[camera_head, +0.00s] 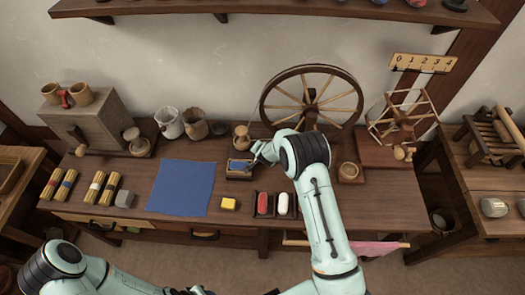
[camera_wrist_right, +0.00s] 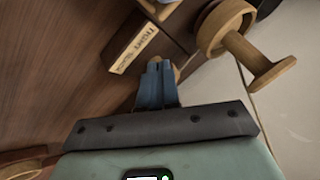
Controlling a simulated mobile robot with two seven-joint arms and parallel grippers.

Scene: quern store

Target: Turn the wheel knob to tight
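The spinning wheel (camera_head: 311,98) stands at the back of the dark wooden table. My right gripper (camera_head: 258,153) reaches down left of it, beside a pale wooden turned piece (camera_head: 241,136). In the right wrist view my right gripper (camera_wrist_right: 158,68) has its blue fingers nearly together. A tan wooden bit (camera_wrist_right: 179,72) shows just behind the fingertips; it may be the knob, but whether it is touched or held is hidden. A lettered label plate (camera_wrist_right: 133,50) lies close by; its words are unreadable. My left gripper (camera_head: 190,290) is at the bottom edge, mostly cut off.
A small open box (camera_head: 239,174) sits below the right gripper. A turned wooden piece (camera_wrist_right: 232,30) stands close beside the fingers. A reel (camera_head: 403,115) stands right.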

